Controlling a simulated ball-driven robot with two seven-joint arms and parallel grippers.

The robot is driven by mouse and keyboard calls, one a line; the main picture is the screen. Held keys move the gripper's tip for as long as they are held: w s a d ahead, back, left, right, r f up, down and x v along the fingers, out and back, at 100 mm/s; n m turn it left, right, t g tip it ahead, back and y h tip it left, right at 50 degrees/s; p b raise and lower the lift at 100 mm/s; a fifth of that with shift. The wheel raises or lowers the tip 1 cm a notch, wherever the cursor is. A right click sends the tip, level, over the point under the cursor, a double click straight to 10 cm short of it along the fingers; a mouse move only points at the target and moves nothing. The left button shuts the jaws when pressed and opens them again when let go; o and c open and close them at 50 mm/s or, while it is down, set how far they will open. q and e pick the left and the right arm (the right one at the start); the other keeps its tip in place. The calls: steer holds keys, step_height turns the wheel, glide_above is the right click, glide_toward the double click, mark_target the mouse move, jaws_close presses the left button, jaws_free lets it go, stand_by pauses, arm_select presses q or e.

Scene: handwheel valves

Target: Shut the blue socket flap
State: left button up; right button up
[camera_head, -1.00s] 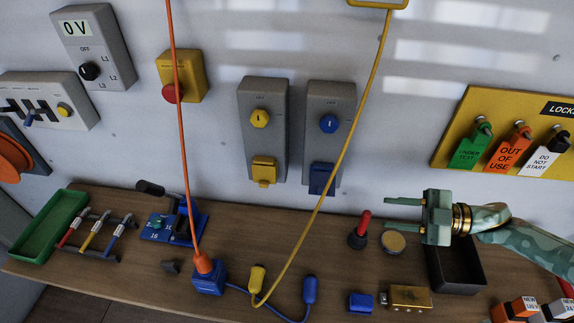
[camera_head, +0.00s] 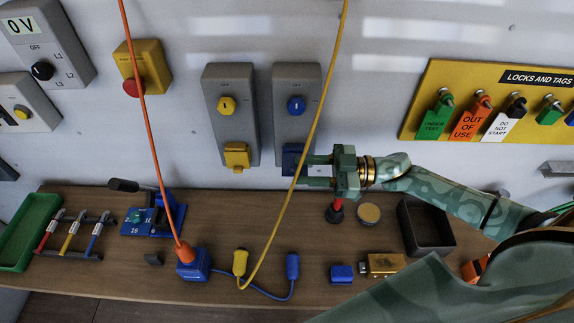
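The blue socket flap (camera_head: 291,158) is at the bottom of the right grey switch box (camera_head: 296,103) on the wall, below a blue knob (camera_head: 296,106). Its right and lower parts are partly hidden by my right gripper and the yellow cable, so I cannot tell its exact angle. My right gripper (camera_head: 303,171) comes in from the right with its two fingers apart, one above the other, pointing left. The fingertips overlap the flap's right side in the picture; I cannot tell whether they touch it. A small pale patch shows between the fingers. My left gripper is not in view.
A yellow cable (camera_head: 319,100) hangs in front of the right box, close to my fingertips. The left box has a yellow flap (camera_head: 236,156). The wooden bench (camera_head: 205,218) below holds a red-handled tool (camera_head: 335,211), a black tray (camera_head: 428,247) and a blue plug (camera_head: 292,266).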

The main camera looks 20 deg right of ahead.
mark_target(287, 174)
steer(key=shift+x, duration=2.35)
jaws_close()
steer(key=shift+f, duration=0.15)
